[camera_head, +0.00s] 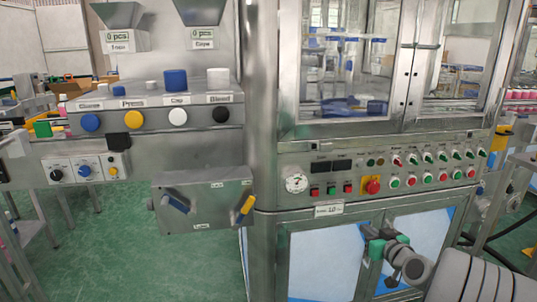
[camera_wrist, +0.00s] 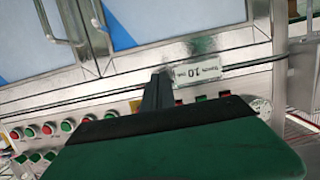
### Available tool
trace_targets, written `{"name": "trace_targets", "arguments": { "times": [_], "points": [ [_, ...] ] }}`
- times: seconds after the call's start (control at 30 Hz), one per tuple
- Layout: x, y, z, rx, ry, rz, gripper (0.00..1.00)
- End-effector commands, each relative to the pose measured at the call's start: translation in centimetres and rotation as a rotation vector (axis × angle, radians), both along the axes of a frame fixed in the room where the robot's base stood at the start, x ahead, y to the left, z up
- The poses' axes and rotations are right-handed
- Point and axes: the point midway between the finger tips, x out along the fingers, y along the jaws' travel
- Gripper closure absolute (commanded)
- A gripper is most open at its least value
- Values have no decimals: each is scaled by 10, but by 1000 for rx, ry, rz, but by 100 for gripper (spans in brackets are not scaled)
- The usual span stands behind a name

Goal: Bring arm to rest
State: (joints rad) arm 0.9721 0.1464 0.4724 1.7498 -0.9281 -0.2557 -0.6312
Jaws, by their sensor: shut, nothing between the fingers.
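My gripper (camera_head: 372,248) is at the lower right of the head view, green and grey, in front of the machine's lower cabinet doors (camera_head: 322,262). It is shut and holds nothing. In the wrist view my gripper (camera_wrist: 160,92) shows as a green body with dark fingers together, pointing at the label strip. The machine's front appears turned upside down there. My grey arm links reach in from the lower right of the head view.
A control panel (camera_head: 333,185) with a gauge, a red emergency button (camera_head: 372,185) and several buttons lies above my gripper. A lever box (camera_head: 205,203) juts out at left, under a row of coloured knobs (camera_head: 178,118). Green floor (camera_head: 125,258) is open at lower left.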

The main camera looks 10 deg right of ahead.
Motion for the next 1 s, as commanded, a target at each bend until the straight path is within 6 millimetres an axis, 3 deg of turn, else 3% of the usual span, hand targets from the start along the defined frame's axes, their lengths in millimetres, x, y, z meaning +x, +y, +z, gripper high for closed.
{"name": "trace_targets", "arguments": {
  "times": [0.03, 0.17, 0.3, 0.4, 0.53, 0.67, 0.77, 1.0],
  "points": [
    [10, 45, 54, -5, 76, 69, 100],
    [0, 148, 107, 3, 330, 182, 100],
    [-50, 233, 164, 0, 591, 220, 100],
    [-103, 276, 207, -3, 757, 200, 100],
    [-174, 307, 251, 1, 927, 135, 100],
    [-219, 315, 267, 14, 1024, 75, 100],
    [-231, 316, 266, 20, 1048, 56, 100],
    [-231, 316, 266, 20, 1049, 55, 100]
  ]
}}
